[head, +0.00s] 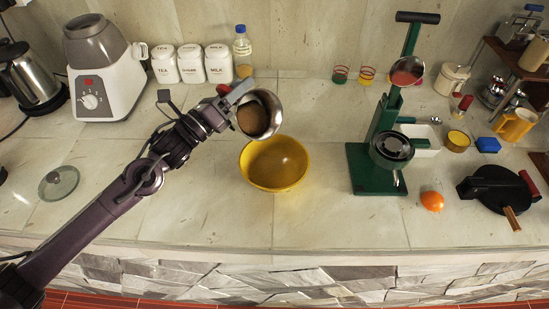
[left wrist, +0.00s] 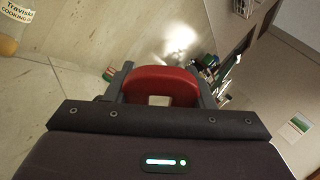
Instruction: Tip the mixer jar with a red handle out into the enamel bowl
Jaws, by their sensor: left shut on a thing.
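The mixer jar (head: 271,103) is a shiny metal cup with brown contents (head: 251,117) showing in its mouth. It is tilted, with its mouth facing the head camera, above the far left rim of the enamel bowl (head: 272,182). The bowl is yellow, stands upright on the counter and looks empty. My left gripper (head: 228,97) is shut on the jar's red handle, which fills the middle of the left wrist view (left wrist: 162,84). I see nothing falling from the jar. My right gripper is not in view.
A green press (head: 377,150) stands right of the bowl, with an orange (head: 432,201) beside it. White canisters (head: 190,63), an oil bottle (head: 242,47) and the mixer base (head: 103,72) stand behind. A glass lid (head: 59,183) lies left. The counter in front of the bowl is clear.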

